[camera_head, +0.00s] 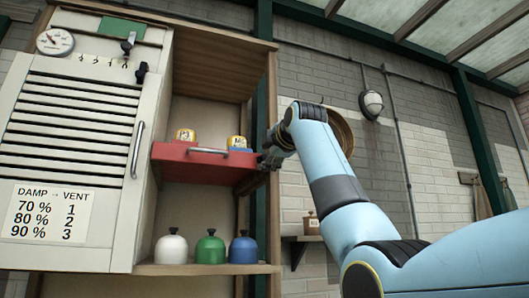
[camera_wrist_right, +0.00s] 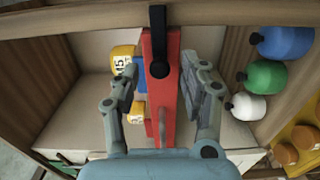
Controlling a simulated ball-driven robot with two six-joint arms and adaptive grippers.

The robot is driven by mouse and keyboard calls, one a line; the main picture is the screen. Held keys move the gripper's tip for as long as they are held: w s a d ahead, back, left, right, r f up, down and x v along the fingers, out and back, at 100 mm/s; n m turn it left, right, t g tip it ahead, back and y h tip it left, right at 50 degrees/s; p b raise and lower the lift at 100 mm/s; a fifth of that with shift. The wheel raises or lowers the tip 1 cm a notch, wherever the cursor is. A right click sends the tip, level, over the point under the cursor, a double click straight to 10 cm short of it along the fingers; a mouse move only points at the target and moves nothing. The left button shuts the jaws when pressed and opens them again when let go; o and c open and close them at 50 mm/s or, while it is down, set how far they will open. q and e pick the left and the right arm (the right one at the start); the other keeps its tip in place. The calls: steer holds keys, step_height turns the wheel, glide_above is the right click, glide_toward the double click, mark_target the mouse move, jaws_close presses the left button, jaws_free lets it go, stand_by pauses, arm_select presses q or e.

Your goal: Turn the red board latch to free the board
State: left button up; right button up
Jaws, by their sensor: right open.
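The red board (camera_head: 200,166) is a shelf in the tall wooden cabinet, with a silver handle on its front. In the right wrist view the red board (camera_wrist_right: 157,105) runs down the middle of the picture. A black latch (camera_wrist_right: 158,35) lies lengthwise at its upper end, its round pivot on the red face and its tip over the wooden frame. My right gripper (camera_head: 268,158) is by the board's right end. In the wrist view my right gripper (camera_wrist_right: 165,88) is open, a finger to each side of the board. The latch cannot be made out in the head view.
White (camera_head: 171,248), green (camera_head: 210,248) and blue (camera_head: 243,249) bottles stand on the shelf below. A slatted cabinet door (camera_head: 70,140) is at left. The cabinet's right post (camera_head: 272,215) is close to my right arm.

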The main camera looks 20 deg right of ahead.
steer(key=shift+w+p, duration=0.35)
steer(key=shift+w, duration=0.95)
jaws_close()
